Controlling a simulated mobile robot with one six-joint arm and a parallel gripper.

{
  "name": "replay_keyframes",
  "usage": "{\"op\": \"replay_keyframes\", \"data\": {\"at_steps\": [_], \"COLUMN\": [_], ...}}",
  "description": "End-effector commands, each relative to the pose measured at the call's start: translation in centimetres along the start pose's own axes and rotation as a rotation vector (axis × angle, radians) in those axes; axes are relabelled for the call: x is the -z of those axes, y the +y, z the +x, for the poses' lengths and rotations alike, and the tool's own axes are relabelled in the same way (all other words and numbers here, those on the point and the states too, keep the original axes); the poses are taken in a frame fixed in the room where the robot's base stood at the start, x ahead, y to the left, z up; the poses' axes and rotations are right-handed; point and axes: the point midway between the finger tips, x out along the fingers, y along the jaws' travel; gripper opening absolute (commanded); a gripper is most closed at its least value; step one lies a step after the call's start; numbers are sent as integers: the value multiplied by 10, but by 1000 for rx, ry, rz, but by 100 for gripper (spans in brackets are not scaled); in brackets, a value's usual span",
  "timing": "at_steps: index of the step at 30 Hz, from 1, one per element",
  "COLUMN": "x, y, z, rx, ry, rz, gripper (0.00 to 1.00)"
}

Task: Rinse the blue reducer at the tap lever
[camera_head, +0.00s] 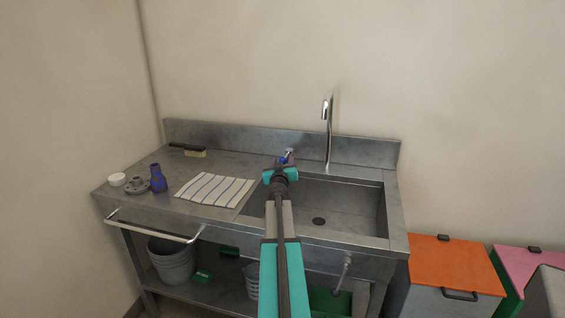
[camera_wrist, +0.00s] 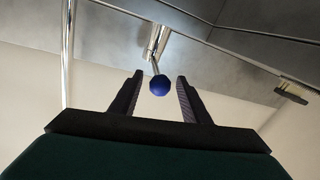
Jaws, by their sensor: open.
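The blue reducer (camera_head: 158,178) stands upright on the left of the steel counter, away from my gripper. The tap lever (camera_head: 289,152) is at the back of the sink, left of the tall curved spout (camera_head: 328,120). In the wrist view the lever's blue ball knob (camera_wrist: 159,86) shows between the two fingers of my open gripper (camera_wrist: 159,88), with gaps on both sides. My gripper (camera_head: 282,162) is over the back left of the sink and partly hides the lever in the head view. It holds nothing.
The sink basin (camera_head: 350,205) looks empty. A striped cloth (camera_head: 213,189) lies left of it. A grey flanged part (camera_head: 137,186), a white round piece (camera_head: 117,179) and a brush (camera_head: 192,151) are on the counter. Orange (camera_head: 450,252) and pink lidded bins stand right.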

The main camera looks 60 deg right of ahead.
Motion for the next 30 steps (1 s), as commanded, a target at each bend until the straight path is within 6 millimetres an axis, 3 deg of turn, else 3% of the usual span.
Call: {"op": "replay_keyframes", "data": {"at_steps": [9,17,30], "x": [0,0,2], "y": [0,-1,4], "z": [1,1,3], "rx": [0,1,-24], "ry": [0,0,-6], "rz": [0,0,0], "gripper": [43,1,0]}}
